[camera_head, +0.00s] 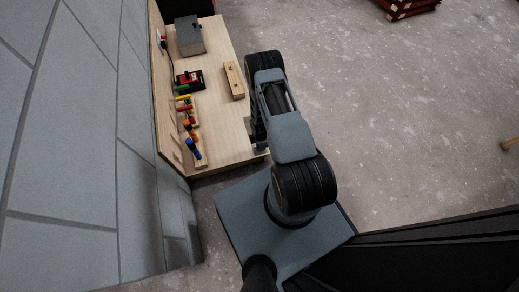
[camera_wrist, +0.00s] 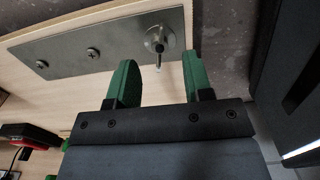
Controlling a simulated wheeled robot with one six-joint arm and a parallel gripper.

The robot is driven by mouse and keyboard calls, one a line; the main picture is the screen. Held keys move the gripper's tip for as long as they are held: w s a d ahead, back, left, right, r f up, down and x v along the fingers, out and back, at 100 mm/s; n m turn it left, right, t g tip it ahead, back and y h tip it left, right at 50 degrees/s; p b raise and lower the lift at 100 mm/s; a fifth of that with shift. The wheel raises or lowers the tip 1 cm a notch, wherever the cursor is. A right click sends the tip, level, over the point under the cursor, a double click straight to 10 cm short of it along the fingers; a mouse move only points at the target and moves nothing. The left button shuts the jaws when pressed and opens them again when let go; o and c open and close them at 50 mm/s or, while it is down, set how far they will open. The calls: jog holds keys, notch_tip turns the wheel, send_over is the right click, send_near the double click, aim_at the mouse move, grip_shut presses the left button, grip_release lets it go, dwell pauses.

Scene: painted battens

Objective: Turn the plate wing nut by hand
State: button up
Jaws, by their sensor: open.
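A grey metal plate (camera_wrist: 65,45) lies on the pale wooden bench top in the wrist view. Two screw heads sit along it, and a round silver fitting, seemingly the wing nut (camera_wrist: 160,39), is near its right end. A thin pale piece projects from the fitting toward my gripper; its exact shape is hard to make out. My gripper (camera_wrist: 160,75) has its two green fingers spread apart, with nothing held between them. The fitting lies just beyond the gap between the fingertips. In the head view my arm hides most of this area.
The bench top (camera_head: 215,120) carries a grey box (camera_head: 189,36), a wooden block (camera_head: 234,80), a red and black device (camera_head: 189,80) and several coloured-handled tools (camera_head: 190,125). A wooden back panel (camera_head: 163,90) rises at the left. Concrete floor (camera_head: 400,130) lies open to the right.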

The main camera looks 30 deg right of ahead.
jog(key=shift+f+b, duration=0.6)
jog(key=shift+f, duration=1.2)
jog(key=shift+c, duration=0.4)
jog(key=c, duration=0.7)
jog(key=shift+a, duration=0.1)
grip_shut()
